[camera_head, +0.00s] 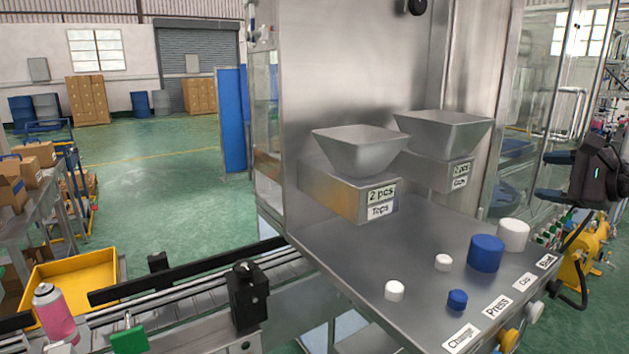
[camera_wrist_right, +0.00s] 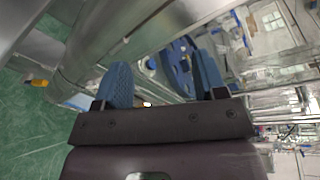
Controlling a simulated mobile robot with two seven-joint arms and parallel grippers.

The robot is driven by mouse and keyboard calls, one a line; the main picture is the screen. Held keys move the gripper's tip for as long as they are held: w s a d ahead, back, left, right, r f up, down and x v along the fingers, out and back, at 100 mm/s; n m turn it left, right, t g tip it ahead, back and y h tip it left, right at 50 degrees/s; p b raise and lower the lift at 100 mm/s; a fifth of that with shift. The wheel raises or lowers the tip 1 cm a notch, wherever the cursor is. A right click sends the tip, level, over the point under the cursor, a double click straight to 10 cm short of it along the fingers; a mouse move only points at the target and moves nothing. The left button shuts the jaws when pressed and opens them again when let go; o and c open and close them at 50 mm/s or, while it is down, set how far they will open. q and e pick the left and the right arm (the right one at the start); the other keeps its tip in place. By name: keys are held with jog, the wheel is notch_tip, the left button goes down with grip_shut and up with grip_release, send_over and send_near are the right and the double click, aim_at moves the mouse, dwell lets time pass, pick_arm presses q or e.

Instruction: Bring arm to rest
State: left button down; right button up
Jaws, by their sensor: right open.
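My right gripper (camera_head: 546,175) is at the right edge of the head view, beyond the right side of the steel machine's panel. It is raised in the air, its two dark fingers apart and pointing left, with nothing between them. In the right wrist view the gripper (camera_wrist_right: 163,80) shows its two blue ribbed finger pads spread wide, with an empty gap. Behind them are blurred steel surfaces and green floor. My left gripper is in neither view.
The steel panel (camera_head: 400,262) carries blue and white buttons and labels. Two grey hoppers (camera_head: 360,150) stand behind it. A conveyor (camera_head: 190,308) with a pink can (camera_head: 56,315) and a yellow tray (camera_head: 75,270) are at lower left. Yellow equipment (camera_head: 585,255) stands below the right gripper.

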jog(key=s+d+f+m+g, duration=0.1)
jog(key=s+f+m, duration=0.15)
jog(key=f, duration=1.35)
jog(key=s+d+f+m+g, duration=0.15)
jog(key=f+m, duration=0.25)
jog(key=f, duration=1.1)
jog(key=w+d+r+m+t+h, duration=0.2)
jog(key=r+m+t+h, duration=0.15)
jog(key=m, duration=0.65)
jog(key=w+d+r+m+t+h, duration=0.2)
jog(key=d+r+m+t, duration=0.15)
jog(key=m, duration=0.65)
jog(key=s+d+f+m+g+h, duration=0.1)
jog(key=d+f+m+g+h, duration=0.15)
jog(key=m, duration=0.75)
jog(key=d+f+m+g+h, duration=0.1)
jog(key=d+f+m+h, duration=0.2)
jog(key=m, duration=0.7)
jog(key=s+a+f+m+g+y, duration=0.1)
jog(key=s+a+f+g+y, duration=0.15)
jog(key=s+a+f, duration=1.45)
jog(key=s+a+f+m, duration=0.1)
jog(key=s+a+m, duration=0.1)
jog(key=s+a, duration=0.5)
jog(key=s+a+f+m+g+y, duration=0.1)
jog(key=s+a+f+m, duration=0.1)
jog(key=s+a, duration=0.6)
jog(key=shift+s+a, duration=0.2)
jog(key=shift+a, duration=0.3)
